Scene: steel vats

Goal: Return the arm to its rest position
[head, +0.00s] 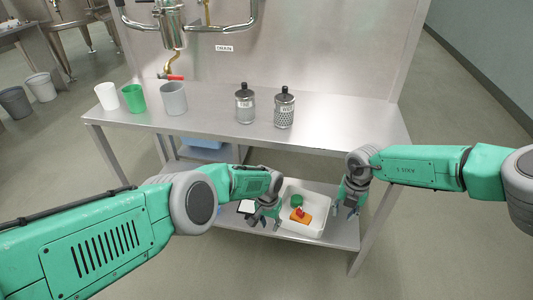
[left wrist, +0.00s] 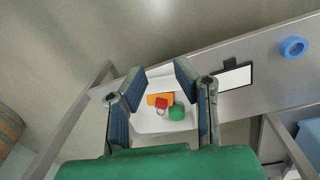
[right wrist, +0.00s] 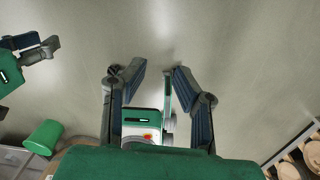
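My left gripper (head: 264,216) hangs in front of the table, beside the left edge of a white tray on the lower shelf in the head view. In the left wrist view its two fingers (left wrist: 159,80) are spread with nothing between them touching; the tray shows beyond them. My right gripper (head: 351,203) hangs to the right of the tray, in front of the table's right part. In the right wrist view its fingers (right wrist: 156,76) are spread and empty over the floor.
The white tray (head: 318,231) holds an orange item (head: 300,217), a red item and a green item (head: 297,200). The steel tabletop (head: 330,117) carries white, green and grey cups (head: 174,99) and two metal canisters (head: 284,108). A red-handled tap stands behind. The floor at right is clear.

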